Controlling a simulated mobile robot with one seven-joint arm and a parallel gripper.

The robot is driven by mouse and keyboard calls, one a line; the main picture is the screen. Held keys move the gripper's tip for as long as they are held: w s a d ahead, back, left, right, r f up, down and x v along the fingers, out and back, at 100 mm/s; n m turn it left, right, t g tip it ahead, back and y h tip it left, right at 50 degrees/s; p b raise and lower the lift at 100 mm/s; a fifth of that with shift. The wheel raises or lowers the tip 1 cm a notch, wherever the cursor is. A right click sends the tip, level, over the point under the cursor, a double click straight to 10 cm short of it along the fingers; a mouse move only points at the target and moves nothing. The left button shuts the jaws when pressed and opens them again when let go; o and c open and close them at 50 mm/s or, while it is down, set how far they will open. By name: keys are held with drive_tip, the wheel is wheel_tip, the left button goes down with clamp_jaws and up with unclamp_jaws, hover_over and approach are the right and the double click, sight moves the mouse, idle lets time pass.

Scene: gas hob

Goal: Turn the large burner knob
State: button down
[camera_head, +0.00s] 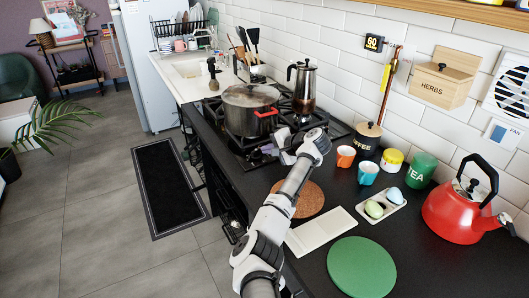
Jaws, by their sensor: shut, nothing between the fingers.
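The black gas hob (331,125) is set in the dark counter in the upper middle. A steel pot (246,118) with a glass lid and red handles stands on its left front part. A steel coffee pot (304,88) stands behind it to the right. My arm reaches up from the bottom, and my gripper (267,149) is at the near side of the hob, just below the pot. Its fingers look shut and empty. I cannot make out the large burner knob; the fingers, the wrist and the dark surface hide or blur that area. Whether the fingers touch a knob, I cannot tell.
Right of my arm are a cork mat (302,203), a white tray (322,230), a green round board (361,268), an egg holder (390,196), cups, canisters and a red kettle (458,214). A sink (187,69) lies beyond the hob.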

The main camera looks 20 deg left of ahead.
drive_tip(key=shift+w+a, duration=0.2)
drive_tip(key=shift+w, duration=0.15)
drive_tip(key=shift+w+a+p, duration=0.35)
drive_tip(key=shift+w+a, duration=0.15)
drive_tip(key=shift+w, duration=0.2)
drive_tip(key=shift+s+r+p, duration=0.1)
drive_tip(key=shift+s+p, duration=0.05)
drive_tip(key=shift+p, duration=0.15)
idle(1.0)
